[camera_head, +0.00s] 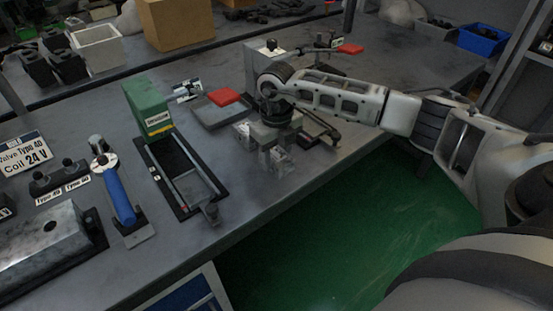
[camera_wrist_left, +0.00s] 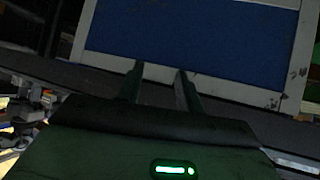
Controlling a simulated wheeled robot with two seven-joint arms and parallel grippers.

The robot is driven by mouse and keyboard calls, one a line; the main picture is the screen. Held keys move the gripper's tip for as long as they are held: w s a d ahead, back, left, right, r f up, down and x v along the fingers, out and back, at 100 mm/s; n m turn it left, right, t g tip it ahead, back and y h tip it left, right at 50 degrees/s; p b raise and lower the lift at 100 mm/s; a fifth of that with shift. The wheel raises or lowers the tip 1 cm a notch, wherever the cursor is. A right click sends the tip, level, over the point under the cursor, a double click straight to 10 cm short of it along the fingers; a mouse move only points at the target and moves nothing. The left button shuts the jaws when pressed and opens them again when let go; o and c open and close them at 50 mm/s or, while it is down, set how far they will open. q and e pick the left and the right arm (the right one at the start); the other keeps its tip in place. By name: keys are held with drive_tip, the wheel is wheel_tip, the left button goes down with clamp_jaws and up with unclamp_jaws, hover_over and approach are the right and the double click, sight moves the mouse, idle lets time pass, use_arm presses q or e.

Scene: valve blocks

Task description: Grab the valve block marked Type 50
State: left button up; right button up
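A dark valve block with two round knobs (camera_head: 60,176) sits at the left of the bench in the head view. Two small white labels lie at its front; they seem to read Type 40 or Type 50, but are too small to tell surely. My right gripper (camera_head: 263,148) points down over the bench's front edge, to the right of the green-topped fixture. Its fingers look apart, with nothing visible between them. My left gripper (camera_wrist_left: 160,72) shows only in the left wrist view, with its two fingers apart and empty before a blue panel.
A sign reading Valve Type 40, Coil 24 V (camera_head: 25,155) stands at the left. A red-topped part (camera_head: 224,97) is near my right gripper. Green floor lies open in front.

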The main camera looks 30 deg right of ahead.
drive_tip(key=c, duration=0.3)
drive_tip(key=shift+w+r, duration=0.1)
